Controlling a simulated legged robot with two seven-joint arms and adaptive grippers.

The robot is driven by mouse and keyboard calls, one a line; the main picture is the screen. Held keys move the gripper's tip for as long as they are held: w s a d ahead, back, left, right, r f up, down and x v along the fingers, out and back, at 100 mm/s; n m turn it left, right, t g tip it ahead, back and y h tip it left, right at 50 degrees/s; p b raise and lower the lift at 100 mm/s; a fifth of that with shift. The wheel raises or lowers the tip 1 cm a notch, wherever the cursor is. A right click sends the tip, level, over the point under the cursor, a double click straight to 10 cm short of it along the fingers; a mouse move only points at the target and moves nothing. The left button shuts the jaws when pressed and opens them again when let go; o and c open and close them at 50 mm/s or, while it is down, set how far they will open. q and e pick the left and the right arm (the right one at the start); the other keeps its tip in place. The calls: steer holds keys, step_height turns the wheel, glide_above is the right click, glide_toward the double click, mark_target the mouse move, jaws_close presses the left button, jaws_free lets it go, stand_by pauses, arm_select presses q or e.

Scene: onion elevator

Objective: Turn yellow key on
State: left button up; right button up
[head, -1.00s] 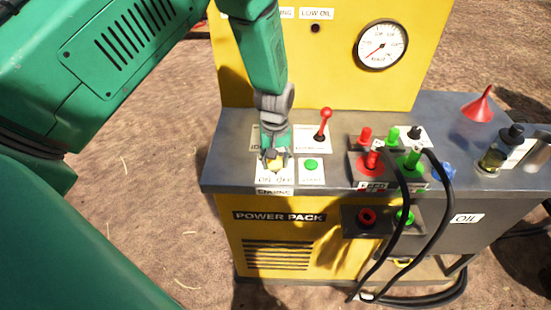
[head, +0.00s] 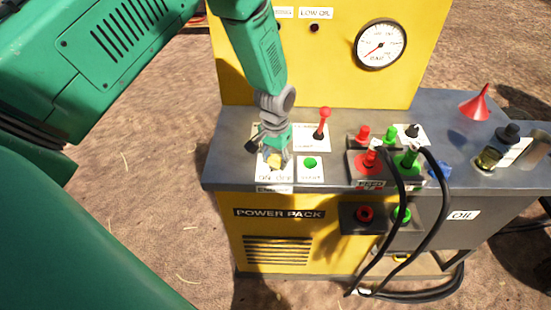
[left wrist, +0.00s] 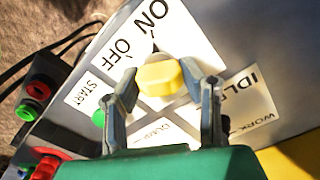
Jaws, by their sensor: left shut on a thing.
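The yellow key (head: 274,162) is a small knob on the ON/OFF label plate, at the front left of the power pack's top. In the left wrist view the yellow key (left wrist: 158,78) sits between my fingers, close to the words ON and OFF. My left gripper (head: 276,160) reaches down from above and is shut on the key; it also shows in the left wrist view (left wrist: 170,88). The fingers partly hide the key in the head view, and I cannot tell its exact setting. My right gripper is not in view.
A green START button (head: 310,162) is just right of the key. A red-knobbed lever (head: 324,115) stands behind it. Coloured hose couplings (head: 370,158) with black hoses, a red funnel (head: 481,103) and a gauge (head: 380,44) are further right.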

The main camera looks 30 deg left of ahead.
arm_select(q)
steer(key=shift+w+r, duration=0.1)
steer(key=shift+w, duration=0.15)
steer(key=o, duration=1.1)
steer(key=shift+o, duration=0.2)
steer(key=shift+r, duration=0.35)
step_height(320, 180, up, 11)
